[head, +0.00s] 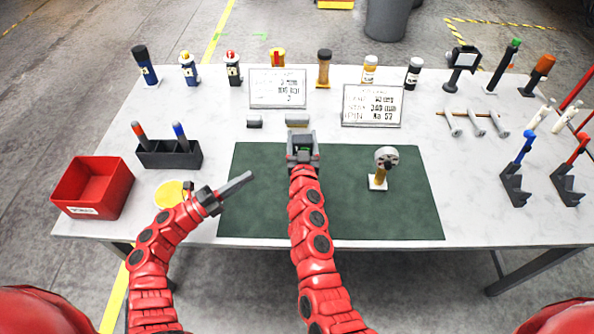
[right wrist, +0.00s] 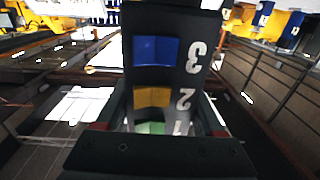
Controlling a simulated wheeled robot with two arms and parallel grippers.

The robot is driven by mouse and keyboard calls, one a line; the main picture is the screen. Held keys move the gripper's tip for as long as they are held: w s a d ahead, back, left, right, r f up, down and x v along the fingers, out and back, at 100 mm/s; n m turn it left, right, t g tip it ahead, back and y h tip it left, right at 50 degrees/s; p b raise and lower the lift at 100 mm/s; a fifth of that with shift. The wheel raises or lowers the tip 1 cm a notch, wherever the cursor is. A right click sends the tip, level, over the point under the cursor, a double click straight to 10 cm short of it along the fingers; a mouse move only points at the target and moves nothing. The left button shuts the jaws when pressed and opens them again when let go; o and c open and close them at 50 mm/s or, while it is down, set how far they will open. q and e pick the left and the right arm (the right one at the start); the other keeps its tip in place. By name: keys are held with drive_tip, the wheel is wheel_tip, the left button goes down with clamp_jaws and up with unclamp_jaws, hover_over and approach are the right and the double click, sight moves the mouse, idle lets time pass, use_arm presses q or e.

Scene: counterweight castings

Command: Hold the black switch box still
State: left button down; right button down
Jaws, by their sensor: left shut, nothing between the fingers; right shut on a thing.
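The black switch box (right wrist: 155,76) fills the middle of the right wrist view, standing between my right gripper's fingers. Its face has a blue button marked 3, a yellow one marked 2 and a green one marked 1, partly hidden low down. In the head view my right gripper (head: 303,146) is shut on the box above the far edge of the green mat; the gripper hides most of it. My left gripper (head: 240,186) is shut and empty over the mat's left part, pointing right, apart from the box.
The green mat (head: 265,215) has free room in front. A small stand with a round grey head (head: 385,158) is on its right. A red bin (head: 100,185), a black pen holder (head: 168,157) and a yellow disc (head: 170,191) lie left. Signs and bottles line the back.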

use_arm(q)
drive_tip(key=d+f+m+g, duration=0.1)
drive_tip(key=s+d+f+m+g, duration=0.1)
drive_tip(key=d+f+g, duration=0.1)
drive_tip(key=g, duration=0.1)
drive_tip(key=shift+s+d+f+m+y, duration=0.15)
drive_tip(key=shift+s+f+m+y, duration=0.15)
drive_tip(key=shift+f+m, duration=0.1)
drive_tip(key=w+a+x, duration=0.1)
drive_tip(key=w+x, duration=0.1)
drive_tip(key=x, duration=1.1)
drive_tip(key=shift+w, duration=0.25)
drive_tip(key=shift+a, duration=0.1)
